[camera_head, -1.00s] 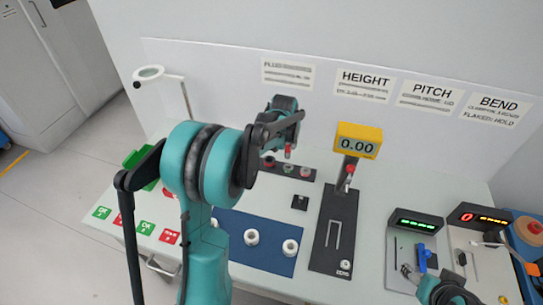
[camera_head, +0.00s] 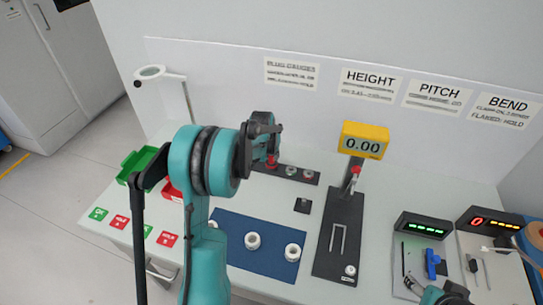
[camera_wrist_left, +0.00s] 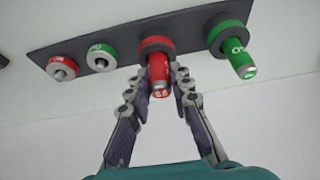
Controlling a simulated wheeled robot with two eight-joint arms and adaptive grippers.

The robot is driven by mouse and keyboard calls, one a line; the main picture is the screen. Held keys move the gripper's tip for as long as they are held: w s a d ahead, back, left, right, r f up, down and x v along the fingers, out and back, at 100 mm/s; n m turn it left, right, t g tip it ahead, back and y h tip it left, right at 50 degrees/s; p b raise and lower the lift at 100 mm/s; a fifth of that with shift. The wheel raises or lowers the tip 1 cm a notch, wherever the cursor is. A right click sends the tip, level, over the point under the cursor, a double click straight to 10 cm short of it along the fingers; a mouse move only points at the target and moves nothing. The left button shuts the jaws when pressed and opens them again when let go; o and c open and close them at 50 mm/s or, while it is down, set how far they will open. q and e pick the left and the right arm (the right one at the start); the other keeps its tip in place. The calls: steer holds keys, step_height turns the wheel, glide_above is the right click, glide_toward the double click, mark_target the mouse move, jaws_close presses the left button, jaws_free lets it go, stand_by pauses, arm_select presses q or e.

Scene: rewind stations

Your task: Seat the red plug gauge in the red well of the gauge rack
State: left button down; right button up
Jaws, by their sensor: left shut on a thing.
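The red plug gauge (camera_wrist_left: 159,77) is between the fingers of my left gripper (camera_wrist_left: 160,88), which is shut on it. In the left wrist view one end of the gauge meets the red-ringed well (camera_wrist_left: 156,44) of the dark gauge rack (camera_wrist_left: 128,28); how deep it sits I cannot tell. In the head view my left gripper (camera_head: 268,156) is at the left end of the rack (camera_head: 312,180), hiding that end. My right gripper (camera_head: 447,294) is at the bottom right, cut off by the frame edge; its fingers are unclear.
A green plug (camera_wrist_left: 239,61) stands in the green-ringed well beside the red one. The yellow height gauge (camera_head: 363,140) stands right of the rack. A blue mat (camera_head: 262,262) holds white rings in front. Green (camera_head: 138,163) and red bins lie left.

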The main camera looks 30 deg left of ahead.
arm_select(q)
steer(key=shift+f, duration=0.2)
steer(key=c, duration=1.4)
jaws_free()
steer(key=shift+o, duration=0.2)
steer(key=shift+r, duration=0.15)
steer(key=shift+r, duration=0.35)
steer(key=p+v, duration=0.4)
steer(key=v, duration=0.7)
steer(key=s+d+r+m+t, duration=0.1)
steer(key=s+d+r, duration=0.6)
steer(key=s+d, duration=0.45)
steer(key=s+d+f+m+t+h, duration=0.1)
steer(key=s+d+f, duration=0.1)
steer(key=s+d, duration=0.7)
steer(key=s, duration=0.4)
steer(key=shift+f+m+t, duration=0.3)
steer(key=shift+m+t, duration=0.1)
